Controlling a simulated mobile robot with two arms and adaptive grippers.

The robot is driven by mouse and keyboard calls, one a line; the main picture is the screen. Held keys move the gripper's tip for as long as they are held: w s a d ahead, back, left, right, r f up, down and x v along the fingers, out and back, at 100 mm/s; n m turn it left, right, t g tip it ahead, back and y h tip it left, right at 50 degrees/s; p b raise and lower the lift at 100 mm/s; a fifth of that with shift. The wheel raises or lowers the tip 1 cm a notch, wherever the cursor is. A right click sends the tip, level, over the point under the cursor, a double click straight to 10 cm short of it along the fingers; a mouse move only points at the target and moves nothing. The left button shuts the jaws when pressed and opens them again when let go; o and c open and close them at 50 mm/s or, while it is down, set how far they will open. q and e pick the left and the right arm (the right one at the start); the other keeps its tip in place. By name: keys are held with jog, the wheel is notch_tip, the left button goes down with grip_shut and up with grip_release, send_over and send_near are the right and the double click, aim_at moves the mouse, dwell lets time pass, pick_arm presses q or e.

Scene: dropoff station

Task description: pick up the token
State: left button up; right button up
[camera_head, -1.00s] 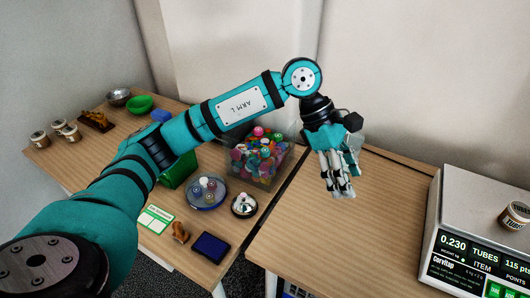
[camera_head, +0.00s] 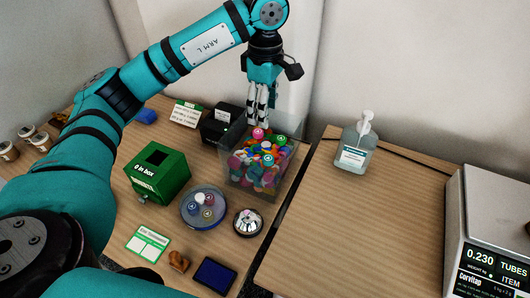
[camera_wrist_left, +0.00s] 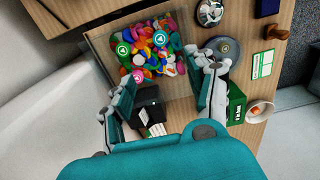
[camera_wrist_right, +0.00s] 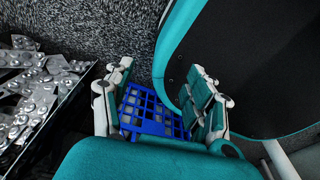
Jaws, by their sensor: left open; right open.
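A clear bin (camera_head: 228,181) full of coloured round tokens (camera_head: 262,160) stands on the wooden table; a few tokens on top bear a light mark. The tokens also show in the left wrist view (camera_wrist_left: 150,45). More tokens (camera_head: 207,199) sit on a round grey-blue dish (camera_head: 190,218). I cannot tell which token is meant. My left gripper (camera_head: 263,122) points down over the back of the bin, its fingers apart and empty in the left wrist view (camera_wrist_left: 165,88). My right gripper (camera_wrist_right: 157,100) is open and empty, low down, with a blue grid basket (camera_wrist_right: 150,112) beyond it.
A green box (camera_head: 160,172) and a black device (camera_head: 222,125) stand left of and behind the bin. A silver bell (camera_head: 248,222) and a blue pad (camera_head: 214,275) lie in front. A pump bottle (camera_head: 355,150) and a scale (camera_head: 490,215) stand right; the table between is clear.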

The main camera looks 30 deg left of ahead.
pick_arm(q)
send_near(268, 158)
jog(key=shift+a+p, duration=0.3)
jog(key=shift+a, duration=0.05)
notch_tip(268, 158, down, 3)
jog(key=shift+w+a+r, duration=0.1)
jog(key=shift+r, duration=0.05)
jog(key=shift+f, duration=0.55)
jog(key=shift+f+p, duration=0.25)
jog(key=shift+p, duration=0.1)
jog(key=f, duration=0.1)
jog(key=d+f+p, duration=0.1)
jog(key=f, duration=0.1)
jog(key=shift+f, duration=0.85)
jog(key=c, duration=0.8)
pick_arm(e)
jog(key=shift+g, duration=0.3)
jog(key=s+d+r, duration=0.2)
jog(key=shift+s+d+r, duration=0.1)
jog(key=shift+s+d, duration=0.25)
jog(key=shift+d, duration=0.05)
